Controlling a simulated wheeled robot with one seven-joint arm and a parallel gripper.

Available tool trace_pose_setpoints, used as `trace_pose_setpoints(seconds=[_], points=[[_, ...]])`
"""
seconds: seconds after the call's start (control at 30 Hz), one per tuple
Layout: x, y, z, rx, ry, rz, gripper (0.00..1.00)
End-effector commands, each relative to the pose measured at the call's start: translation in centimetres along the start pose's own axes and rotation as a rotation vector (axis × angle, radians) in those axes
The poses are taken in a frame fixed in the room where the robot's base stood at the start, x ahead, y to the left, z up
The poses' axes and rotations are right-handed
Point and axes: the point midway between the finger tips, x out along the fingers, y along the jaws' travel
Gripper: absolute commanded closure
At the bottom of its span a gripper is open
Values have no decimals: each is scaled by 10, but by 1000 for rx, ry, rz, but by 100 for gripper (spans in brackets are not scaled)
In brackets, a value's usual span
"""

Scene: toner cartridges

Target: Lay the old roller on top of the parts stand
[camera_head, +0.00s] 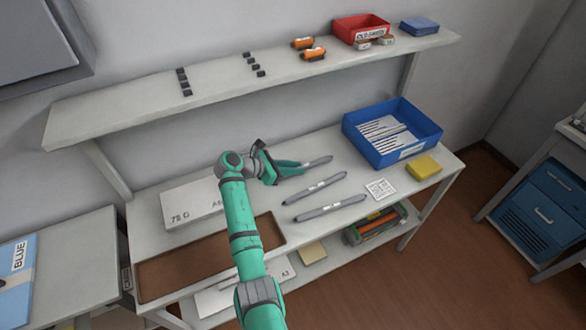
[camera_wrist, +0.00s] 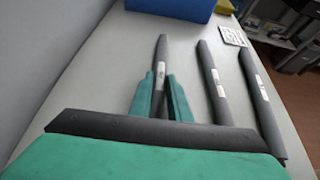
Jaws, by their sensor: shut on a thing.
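Three dark grey rollers with white labels are at the right half of the bench. My gripper (camera_head: 298,167) is shut on the rearmost roller (camera_head: 320,160), whose far end sticks out past the fingers. In the wrist view this roller (camera_wrist: 161,55) runs between my green fingers (camera_wrist: 164,97). I cannot tell whether it is clear of the bench. The middle roller (camera_head: 318,188) and front roller (camera_head: 330,208) lie apart to its right in the wrist view. No label tells me which roller is old. Two rows of small dark blocks (camera_head: 184,82) (camera_head: 254,65) stand on the upper shelf; I cannot tell whether they are the parts stand.
A blue bin (camera_head: 432,142) with papers, a yellow block (camera_head: 424,167) and a printed card (camera_head: 381,189) are at the bench's right. A brown tray (camera_head: 278,240) is front left, by a white box (camera_head: 180,203). A cartridge (camera_head: 376,226) lies below. The upper shelf (camera_head: 130,112) overhangs behind.

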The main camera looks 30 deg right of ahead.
Motion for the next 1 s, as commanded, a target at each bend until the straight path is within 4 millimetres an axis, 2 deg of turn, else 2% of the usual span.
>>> trace_pose_setpoints(seconds=[0.1,0.27,0.3,0.33,0.37,0.73,0.87,1.0], points=[[7,-4,5,7,0,-10,100],[8,-4,4,7,0,-11,100],[7,-3,3,6,0,-8,74],[6,-2,2,5,0,-7,67],[4,-2,2,4,0,-5,65],[-7,2,0,-1,-1,6,65],[-23,2,0,-1,-1,7,65],[-49,2,0,0,-1,6,65]])
